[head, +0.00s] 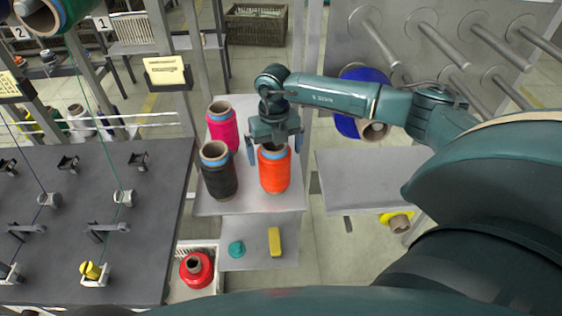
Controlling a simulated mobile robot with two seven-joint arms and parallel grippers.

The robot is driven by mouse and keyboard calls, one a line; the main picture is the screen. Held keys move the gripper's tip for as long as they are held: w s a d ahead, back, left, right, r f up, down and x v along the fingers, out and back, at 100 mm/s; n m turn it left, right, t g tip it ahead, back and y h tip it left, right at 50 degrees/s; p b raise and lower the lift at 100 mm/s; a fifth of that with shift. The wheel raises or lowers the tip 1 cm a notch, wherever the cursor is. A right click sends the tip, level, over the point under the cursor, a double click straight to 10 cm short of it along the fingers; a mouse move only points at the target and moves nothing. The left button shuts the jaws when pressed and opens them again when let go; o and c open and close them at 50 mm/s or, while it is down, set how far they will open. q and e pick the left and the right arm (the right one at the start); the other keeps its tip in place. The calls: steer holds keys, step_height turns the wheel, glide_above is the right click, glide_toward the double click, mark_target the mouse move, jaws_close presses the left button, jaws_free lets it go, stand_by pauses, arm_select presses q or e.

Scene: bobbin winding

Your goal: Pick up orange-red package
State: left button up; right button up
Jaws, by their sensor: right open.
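The orange-red package (274,177) stands upright on a grey shelf (247,201), to the right of a black package (219,180) and in front of a pink one (222,126). My right gripper (274,150) is over the top of the orange-red package. Its jaws are open, with one finger showing on each side of the package's top. The gripper partly covers the top rim, and I cannot tell whether the fingers touch it. My left gripper is not in view.
A machine table (150,235) with small fittings is at left. A lower shelf (240,256) holds a teal item and a yellow item. A white crate (180,292) holds a red package. A pegged rack (360,40) and a blue package (347,125) are at right, near my arm.

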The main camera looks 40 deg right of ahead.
steer(key=shift+w+f, duration=0.15)
steer(key=shift+f, duration=0.25)
steer(key=shift+a+r, duration=0.1)
steer(key=shift+c, duration=1)
steer(key=c, duration=1.3)
